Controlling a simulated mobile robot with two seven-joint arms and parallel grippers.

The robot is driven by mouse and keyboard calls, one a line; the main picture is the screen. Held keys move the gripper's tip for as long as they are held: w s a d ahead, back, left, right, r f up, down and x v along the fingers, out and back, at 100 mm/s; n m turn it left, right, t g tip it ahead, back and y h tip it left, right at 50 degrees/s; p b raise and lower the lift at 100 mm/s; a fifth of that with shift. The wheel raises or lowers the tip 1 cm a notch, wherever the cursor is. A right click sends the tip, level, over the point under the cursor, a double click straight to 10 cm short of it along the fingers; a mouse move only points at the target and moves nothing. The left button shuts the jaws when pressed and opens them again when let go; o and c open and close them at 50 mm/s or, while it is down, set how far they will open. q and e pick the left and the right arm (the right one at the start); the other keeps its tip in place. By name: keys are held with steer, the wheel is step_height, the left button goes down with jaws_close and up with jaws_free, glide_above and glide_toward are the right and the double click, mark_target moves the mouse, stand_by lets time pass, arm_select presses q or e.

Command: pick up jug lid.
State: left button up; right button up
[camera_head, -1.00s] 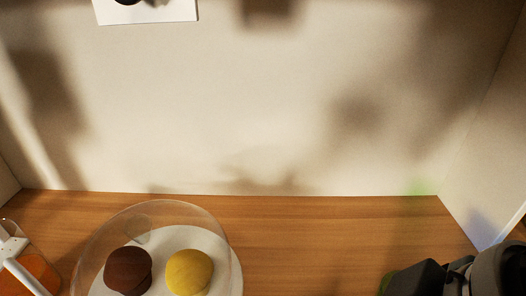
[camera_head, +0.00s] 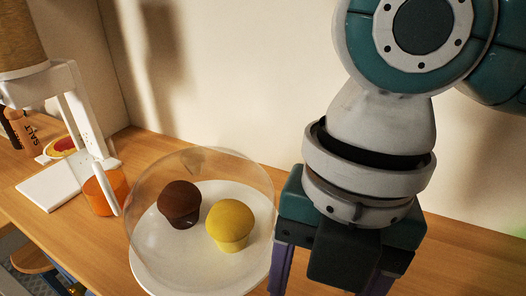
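I cannot make out a jug lid for certain. At the left, an orange body (camera_head: 106,192) stands on the counter with white bars (camera_head: 98,140) above and beside it. These may belong to a jug with its white lid or handle. My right gripper (camera_head: 333,278) hangs down at the lower right of centre, beside the clear dome. Its two purple fingers stand well apart, with their tips near or past the bottom edge. I see nothing held between them. My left gripper is out of view.
A clear dome (camera_head: 160,170) covers a brown muffin (camera_head: 179,203) and a yellow muffin (camera_head: 231,222) on a white plate (camera_head: 165,278). A tan cylinder (camera_head: 22,35), a salt container (camera_head: 28,130) and a white board (camera_head: 48,190) are at the left. The wall rises behind.

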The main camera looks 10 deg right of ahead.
steer(key=shift+n, duration=0.4)
steer(key=f, duration=0.6)
steer(key=d+f, duration=0.1)
steer(key=f, duration=0.2)
steer(key=shift+s+f+b, duration=0.2)
steer(key=shift+f+b, duration=0.1)
steer(key=shift+f, duration=0.1)
jaws_close()
